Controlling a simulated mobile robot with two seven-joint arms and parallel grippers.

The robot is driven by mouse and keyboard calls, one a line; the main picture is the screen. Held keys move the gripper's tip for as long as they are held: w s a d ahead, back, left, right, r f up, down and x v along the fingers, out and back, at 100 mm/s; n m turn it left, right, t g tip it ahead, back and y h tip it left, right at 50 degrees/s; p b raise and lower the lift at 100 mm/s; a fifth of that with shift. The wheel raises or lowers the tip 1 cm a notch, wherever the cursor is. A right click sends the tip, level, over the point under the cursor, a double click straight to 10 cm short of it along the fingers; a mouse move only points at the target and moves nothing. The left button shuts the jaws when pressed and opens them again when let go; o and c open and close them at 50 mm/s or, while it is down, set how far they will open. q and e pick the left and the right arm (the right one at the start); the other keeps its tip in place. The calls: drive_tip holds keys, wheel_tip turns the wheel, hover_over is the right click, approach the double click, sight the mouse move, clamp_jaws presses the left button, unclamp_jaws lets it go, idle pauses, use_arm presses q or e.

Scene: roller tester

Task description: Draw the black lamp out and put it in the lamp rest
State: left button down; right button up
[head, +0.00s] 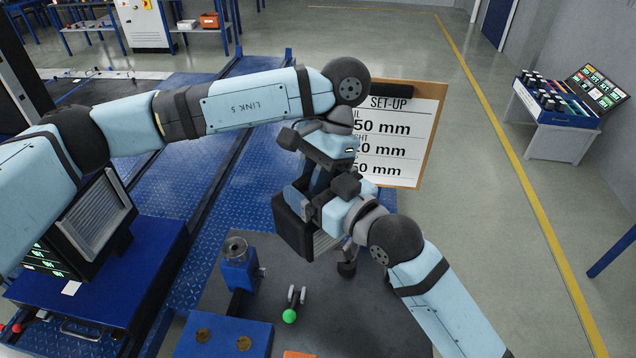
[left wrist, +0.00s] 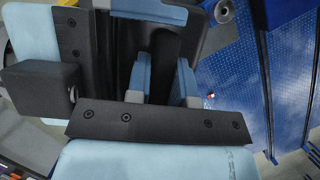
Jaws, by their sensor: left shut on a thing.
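The black lamp (head: 291,230) is a dark box with a pale ribbed face. It hangs tilted over the dark mat, partly hidden by both grippers. My left gripper (head: 308,190) is shut on the black lamp. In the left wrist view its blue fingers (left wrist: 163,90) stand on either side of a dark part of the lamp. My right gripper (head: 328,208) is close beside the lamp's upper right; its fingertips are hidden among the parts there. I cannot identify the lamp rest with certainty.
A blue post with a grey round top (head: 237,262) and a lever with a green knob (head: 290,314) stand on the mat (head: 345,315). A SET-UP board (head: 415,125) stands behind the grippers. Open floor lies right.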

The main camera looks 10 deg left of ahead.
drive_tip(key=shift+s+a, duration=0.1)
drive_tip(key=c, duration=0.7)
use_arm(q)
drive_tip(key=c, duration=0.9)
unclamp_jaws()
use_arm(e)
drive_tip(key=shift+r, duration=0.1)
